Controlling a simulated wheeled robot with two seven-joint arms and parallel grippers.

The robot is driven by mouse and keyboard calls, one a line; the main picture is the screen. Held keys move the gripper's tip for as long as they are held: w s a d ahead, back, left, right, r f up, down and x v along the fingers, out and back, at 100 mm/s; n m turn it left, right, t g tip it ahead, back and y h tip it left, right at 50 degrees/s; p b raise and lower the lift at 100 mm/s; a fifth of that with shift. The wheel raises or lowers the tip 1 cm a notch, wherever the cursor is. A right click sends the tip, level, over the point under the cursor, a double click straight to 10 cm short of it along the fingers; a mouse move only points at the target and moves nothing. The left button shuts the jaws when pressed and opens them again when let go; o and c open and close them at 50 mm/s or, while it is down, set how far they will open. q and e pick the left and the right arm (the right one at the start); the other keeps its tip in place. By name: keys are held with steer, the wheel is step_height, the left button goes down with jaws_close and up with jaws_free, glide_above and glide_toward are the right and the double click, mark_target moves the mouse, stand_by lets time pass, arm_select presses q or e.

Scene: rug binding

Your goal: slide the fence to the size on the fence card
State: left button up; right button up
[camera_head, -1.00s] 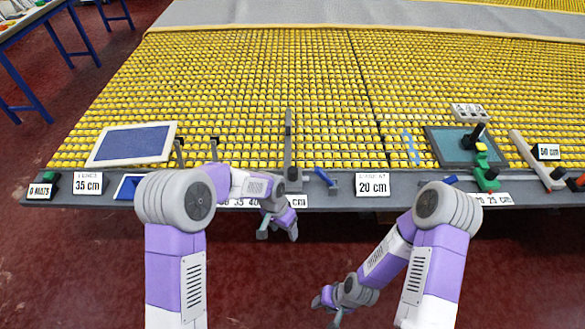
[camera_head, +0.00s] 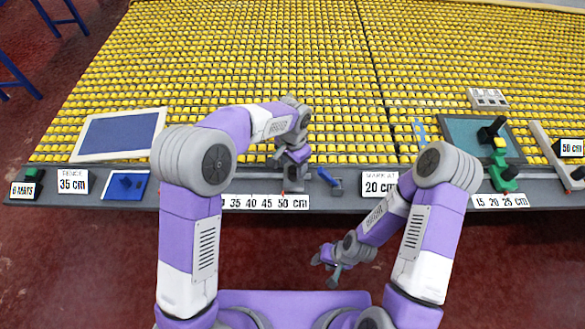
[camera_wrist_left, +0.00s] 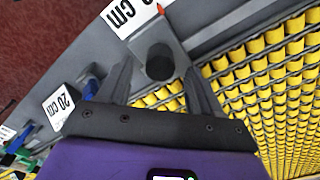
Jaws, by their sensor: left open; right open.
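The fence card (camera_head: 72,181) reads 35 cm and stands at the left of the bench's front rail. The grey fence block (camera_head: 290,186) sits on the rail, partly hidden by my left gripper in the head view. It carries a dark round knob (camera_wrist_left: 160,66) and an orange pointer (camera_wrist_left: 161,10). The pointer is near the 50 end of the scale card (camera_head: 265,203). My left gripper (camera_head: 288,163) is open over the block; in the left wrist view its fingers (camera_wrist_left: 157,80) are on either side of the knob. My right gripper (camera_head: 332,268) is open and empty in front of the bench.
A blue lever (camera_head: 330,178) lies just right of the block. The 20 cm card (camera_head: 380,186) stands further right. A framed blue panel (camera_head: 118,134) and a small blue pad (camera_head: 125,186) are on the left. A green-based tool (camera_head: 503,176) is on the right.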

mark_target(293, 170)
arm_select(q)
steer(key=shift+f, duration=2.1)
jaws_close()
